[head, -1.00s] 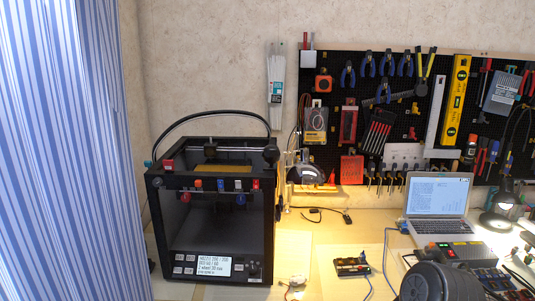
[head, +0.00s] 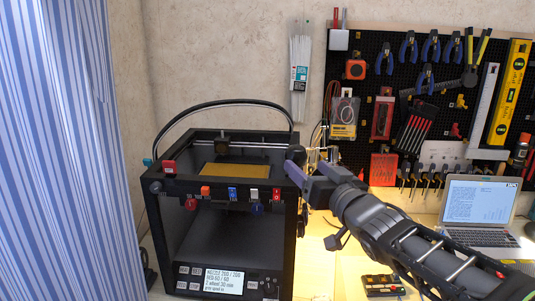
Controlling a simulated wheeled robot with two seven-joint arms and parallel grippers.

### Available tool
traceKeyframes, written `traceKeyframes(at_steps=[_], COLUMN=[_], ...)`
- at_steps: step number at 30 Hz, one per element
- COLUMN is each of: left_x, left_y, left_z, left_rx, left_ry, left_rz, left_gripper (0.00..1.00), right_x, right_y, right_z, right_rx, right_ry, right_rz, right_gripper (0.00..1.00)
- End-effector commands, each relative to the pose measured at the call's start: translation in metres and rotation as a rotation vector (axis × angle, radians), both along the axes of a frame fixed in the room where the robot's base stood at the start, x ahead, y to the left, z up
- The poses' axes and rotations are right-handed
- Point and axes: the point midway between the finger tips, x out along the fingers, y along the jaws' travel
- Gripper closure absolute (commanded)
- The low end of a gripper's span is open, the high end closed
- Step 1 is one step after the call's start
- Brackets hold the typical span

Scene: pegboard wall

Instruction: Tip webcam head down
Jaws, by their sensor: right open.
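The 3D printer (head: 180,230) stands on the bench at the left, with a black frame. A small dark rounded piece (head: 295,153) at its top right corner looks like the webcam head; its lower part is hidden by my gripper, and I cannot make out its tilt. My right gripper (head: 294,172) reaches in from the lower right. Its fingers are open, right at that corner, just below and in front of the dark piece. I cannot tell whether they touch it. My left gripper is out of view.
Coloured knobs and switches (head: 232,194) line the printer's front top edge, close to the gripper. A black cable arches over the printer. A pegboard (head: 365,60) with tools hangs behind. A laptop (head: 475,205) stands at the right, and a small tool tray (head: 382,285) lies in front.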

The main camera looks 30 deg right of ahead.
Motion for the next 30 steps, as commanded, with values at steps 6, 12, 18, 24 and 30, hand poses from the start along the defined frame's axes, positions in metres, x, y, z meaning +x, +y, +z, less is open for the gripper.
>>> traceKeyframes(at_steps=[6,12,18,24,30], left_x=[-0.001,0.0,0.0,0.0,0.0], left_y=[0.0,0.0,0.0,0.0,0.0], left_z=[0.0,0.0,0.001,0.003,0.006], left_rx=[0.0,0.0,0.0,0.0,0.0], left_ry=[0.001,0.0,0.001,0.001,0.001], left_rz=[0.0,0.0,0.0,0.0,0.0], left_gripper=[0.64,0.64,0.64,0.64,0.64], right_x=[0.0,0.001,0.012,0.041,0.068], right_y=[0.0,0.0,-0.002,-0.008,-0.012], right_z=[0.0,-0.001,-0.002,-0.002,-0.001], right_rx=[0.041,0.039,0.038,0.039,0.038], right_ry=[-0.006,-0.005,-0.002,-0.001,-0.003], right_rz=[0.0,0.0,-0.001,-0.001,0.001], right_gripper=[0.32,0.32,0.32,0.32,0.32])
